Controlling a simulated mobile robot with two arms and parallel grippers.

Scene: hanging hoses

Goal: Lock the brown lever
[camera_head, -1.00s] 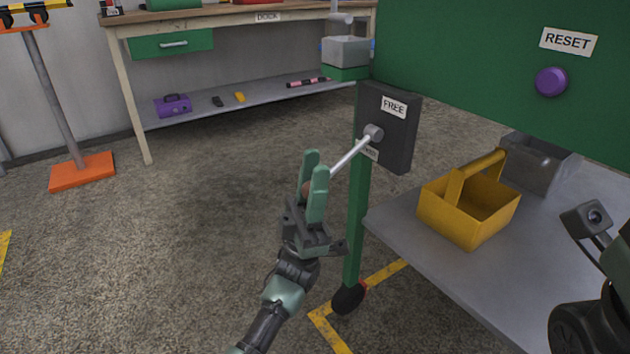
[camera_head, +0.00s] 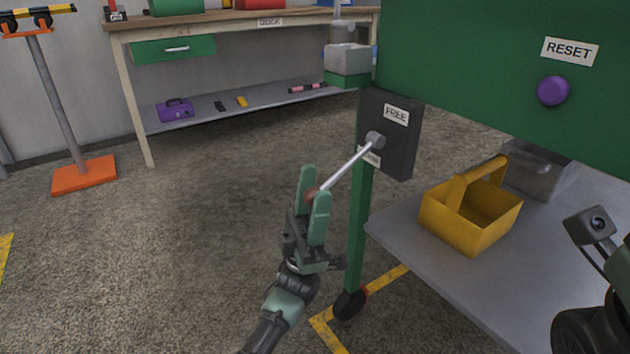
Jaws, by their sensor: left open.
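The lever is a silver rod (camera_head: 345,168) with a brown knob (camera_head: 312,194) at its lower-left end. It comes out of a pivot on a dark grey box (camera_head: 400,160) and slants down to the left. The box has a label reading FREE (camera_head: 396,115) above the pivot and a second label, partly hidden by the rod, below it. My left gripper (camera_head: 313,190) is open, with its green fingers on either side of the brown knob. I cannot tell whether they touch it. My right gripper is not in view; part of my right arm shows at the lower right.
A green panel (camera_head: 470,75) with a purple button (camera_head: 553,90) and RESET label stands at the right. A yellow toolbox (camera_head: 465,222) sits on the grey shelf (camera_head: 430,250) below. A workbench (camera_head: 225,20) stands behind.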

